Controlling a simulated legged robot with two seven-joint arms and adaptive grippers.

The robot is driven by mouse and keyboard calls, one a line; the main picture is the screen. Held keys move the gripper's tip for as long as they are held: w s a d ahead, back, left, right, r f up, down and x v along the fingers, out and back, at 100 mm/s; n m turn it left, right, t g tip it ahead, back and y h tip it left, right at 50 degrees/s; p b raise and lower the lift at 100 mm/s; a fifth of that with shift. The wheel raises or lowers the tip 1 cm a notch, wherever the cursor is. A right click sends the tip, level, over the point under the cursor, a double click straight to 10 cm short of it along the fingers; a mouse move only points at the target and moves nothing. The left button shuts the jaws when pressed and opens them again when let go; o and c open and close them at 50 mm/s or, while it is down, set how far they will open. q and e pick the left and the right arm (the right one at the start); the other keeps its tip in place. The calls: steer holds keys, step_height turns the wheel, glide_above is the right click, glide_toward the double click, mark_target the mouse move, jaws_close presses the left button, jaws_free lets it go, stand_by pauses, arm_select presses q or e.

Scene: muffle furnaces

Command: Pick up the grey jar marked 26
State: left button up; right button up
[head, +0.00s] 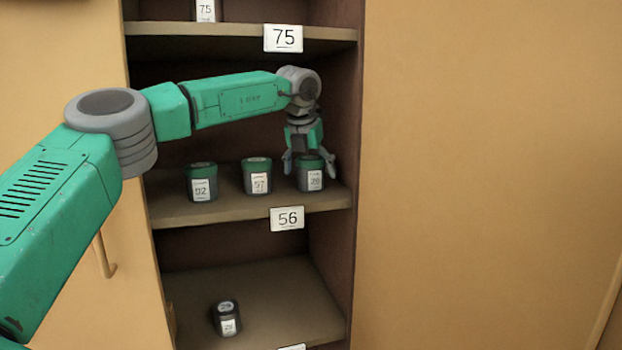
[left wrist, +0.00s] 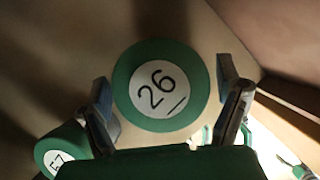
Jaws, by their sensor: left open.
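The jar marked 26 (head: 311,177) stands at the right end of the middle shelf in the head view. Its body is grey, with a green lid and a white label. In the left wrist view its round green lid (left wrist: 160,120) carries a white disc reading 26. My left gripper (head: 309,168) points down over it, open, with one finger on each side of the jar. In the left wrist view the fingers (left wrist: 166,98) stand either side of the lid, with gaps showing. My right gripper is not in view.
Two similar jars, one marked 92 (head: 201,183) and one seemingly marked 57 (head: 257,176), stand left on the same shelf (head: 225,208). The cabinet's side wall (head: 345,130) is close on the right. A dark jar (head: 227,318) stands on the shelf below.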

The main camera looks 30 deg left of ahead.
arm_select(q)
steer(key=shift+w+a+f, duration=0.1)
steer(key=shift+a+f, duration=0.1)
steer(key=shift+f, duration=0.15)
steer(key=shift+d+r, duration=0.1)
steer(key=shift+d, duration=0.15)
steer(key=c, duration=0.4)
steer(key=shift+d+r, duration=0.1)
steer(key=shift+d, duration=0.05)
steer(key=c, duration=1.1)
steer(key=shift+a+r, duration=0.1)
steer(key=shift+a, duration=0.1)
